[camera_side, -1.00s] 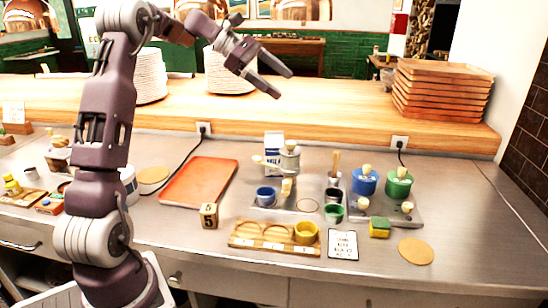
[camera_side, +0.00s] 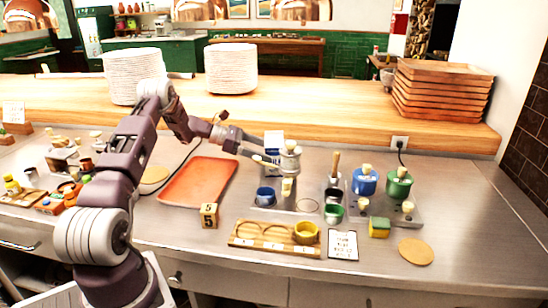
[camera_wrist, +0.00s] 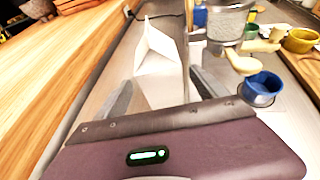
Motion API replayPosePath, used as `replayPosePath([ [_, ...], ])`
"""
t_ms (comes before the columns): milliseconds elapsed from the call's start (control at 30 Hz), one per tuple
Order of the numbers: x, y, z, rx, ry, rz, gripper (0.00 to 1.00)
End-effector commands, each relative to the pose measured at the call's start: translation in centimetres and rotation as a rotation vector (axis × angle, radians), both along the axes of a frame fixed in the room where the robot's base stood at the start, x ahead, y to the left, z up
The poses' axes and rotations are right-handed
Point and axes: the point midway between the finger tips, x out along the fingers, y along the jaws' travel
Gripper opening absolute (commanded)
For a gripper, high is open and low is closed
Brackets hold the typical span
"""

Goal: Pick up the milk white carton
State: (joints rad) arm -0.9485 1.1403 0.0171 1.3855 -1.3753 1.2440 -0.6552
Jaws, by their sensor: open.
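The milk white carton (camera_side: 274,139) stands at the back of the counter, mostly hidden behind a grey-and-cream device (camera_side: 290,160) in the side view. In the wrist view the white carton (camera_wrist: 157,45) shows its pale gabled top ahead of my fingers, a little left of centre. My gripper (camera_side: 258,148) is open and empty, low and just left of the carton in the side view. In the wrist view the two fingers of my gripper (camera_wrist: 163,95) are spread, with the carton beyond their tips. I cannot tell whether a finger touches it.
The device (camera_wrist: 228,22) with its cream knob stands close to the right finger, near a blue cup (camera_wrist: 262,88). An orange tray (camera_side: 200,182) lies to the left. The raised wooden ledge (camera_side: 330,115) runs behind, with plate stacks (camera_side: 231,68).

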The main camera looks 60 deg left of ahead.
Motion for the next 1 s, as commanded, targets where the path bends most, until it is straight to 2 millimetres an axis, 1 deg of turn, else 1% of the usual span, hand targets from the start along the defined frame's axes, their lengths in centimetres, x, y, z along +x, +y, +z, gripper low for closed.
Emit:
replayPosePath([
  [100, 1.6, -1.4, -1.3, -0.002, 0.003, -0.003, 0.82],
  [200, 2.7, -2.0, -1.7, -0.001, 0.0, -0.002, 0.82],
  [300, 3.1, -2.2, -1.9, -0.001, 0.001, 0.0, 0.82],
  [467, 3.1, -2.2, -1.9, -0.001, 0.001, 0.0, 0.82],
  [500, 3.1, -2.2, -1.9, 0.0, 0.0, 0.0, 0.74],
  [567, 3.1, -2.2, -1.8, 0.0, 0.0, 0.0, 0.62],
  [600, 3.1, -2.2, -1.8, 0.0, 0.0, 0.0, 0.54],
  [867, 3.1, -2.2, -1.8, 0.0, 0.0, 0.0, 0.03],
  [900, 3.1, -2.2, -1.8, 0.0, 0.0, 0.0, 0.0],
  [1000, 3.1, -2.2, -1.7, -0.001, -0.003, 0.0, 0.0],
])
